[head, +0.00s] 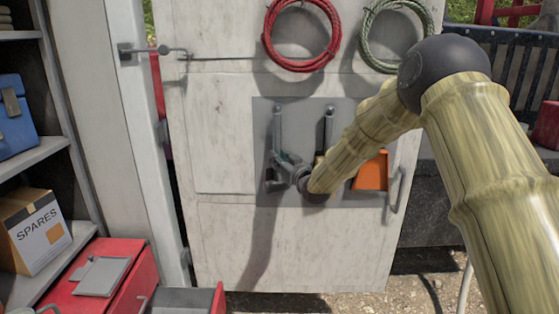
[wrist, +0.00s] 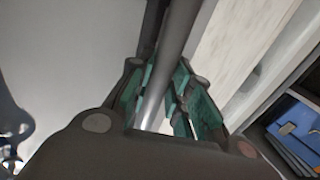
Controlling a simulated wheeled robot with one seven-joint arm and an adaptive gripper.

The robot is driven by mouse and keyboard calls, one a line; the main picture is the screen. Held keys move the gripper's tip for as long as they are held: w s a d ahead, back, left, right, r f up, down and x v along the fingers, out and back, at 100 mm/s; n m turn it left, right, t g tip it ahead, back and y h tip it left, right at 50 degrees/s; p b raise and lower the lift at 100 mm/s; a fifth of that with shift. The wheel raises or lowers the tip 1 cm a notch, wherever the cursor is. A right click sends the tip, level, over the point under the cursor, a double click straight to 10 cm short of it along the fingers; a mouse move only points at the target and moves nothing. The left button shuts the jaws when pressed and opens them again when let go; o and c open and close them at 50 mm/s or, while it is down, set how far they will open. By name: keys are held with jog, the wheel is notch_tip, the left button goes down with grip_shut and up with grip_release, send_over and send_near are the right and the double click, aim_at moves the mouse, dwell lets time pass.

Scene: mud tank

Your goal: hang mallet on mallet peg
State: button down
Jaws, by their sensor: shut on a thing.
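My gripper (head: 284,166) is in front of the grey board (head: 262,110) on the pale door, at its left part. In the wrist view, my gripper (wrist: 163,82) has its teal pads closed around a smooth grey shaft (wrist: 178,35), which I take to be the mallet's handle. The mallet's head cannot be made out clearly. In the head view, an upright grey bar (head: 277,125) shows just above my gripper. A second upright grey bar (head: 329,125) is to its right. Which part is the mallet peg, and whether the mallet touches it, I cannot tell.
An orange tool (head: 371,171) hangs right of my gripper, beside the door handle (head: 397,190). Red (head: 268,40) and green (head: 368,30) coils hang above. A latch rod (head: 225,58) crosses the door's upper left.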

jog(key=shift+w+d+f+b, duration=0.15)
jog(key=shift+w+f+b, duration=0.3)
jog(key=shift+w+b, duration=0.35)
dwell(0.5)
jog(key=c, duration=1.2)
grip_release()
jog(key=shift+f, duration=0.1)
jog(key=shift+c, duration=0.2)
jog(key=shift+f, duration=0.1)
jog(key=shift+s, duration=0.1)
